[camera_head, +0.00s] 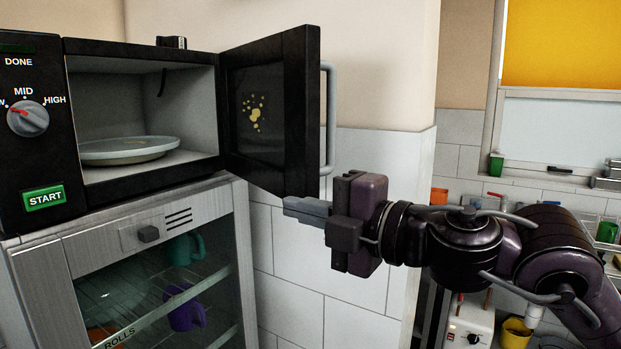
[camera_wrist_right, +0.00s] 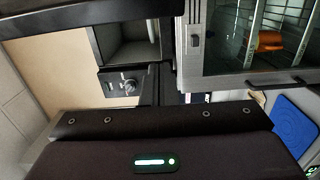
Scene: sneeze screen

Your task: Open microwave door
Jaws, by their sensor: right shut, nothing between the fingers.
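The microwave (camera_head: 150,165) stands on a cabinet at the left of the head view. Its black door (camera_head: 295,110) is swung wide open to the right, with a grey bar handle (camera_head: 329,120) on its outer face and yellow specks on the inside. A round plate (camera_head: 128,150) lies in the lit cavity. My right gripper (camera_head: 290,207) is shut and empty, its fingertips at the lower edge of the open door; I cannot tell whether they touch it. In the right wrist view the microwave's control knob (camera_wrist_right: 129,86) shows. My left gripper is not in view.
Below the microwave is a glass-fronted cabinet (camera_head: 150,225) with a green mug (camera_head: 184,249) and a purple mug (camera_head: 184,309). A tiled wall (camera_head: 290,260) stands behind the door. At the right are a window (camera_head: 560,130), shelves and a yellow cup (camera_head: 516,332).

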